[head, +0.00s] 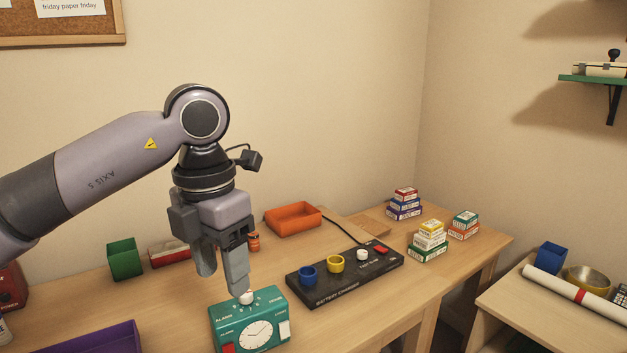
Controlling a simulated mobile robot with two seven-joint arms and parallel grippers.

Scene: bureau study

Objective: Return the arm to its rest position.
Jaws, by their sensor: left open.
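My left arm (108,178) comes in from the left and bends down over the desk. My left gripper (223,284) points downward and is open, with nothing between its fingers. One fingertip is right at the white knob (246,297) on top of a teal alarm clock (252,323); I cannot tell whether they touch. The clock has a round white dial, a red button and a white button. My right gripper is not in view.
A black battery charger (325,289) with coloured knobs lies right of the clock. A green box (124,258), an orange tray (293,219) and a purple tray (96,341) are around the gripper. Stacked small boxes (430,240) stand farther right. The air above the desk's right half is clear.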

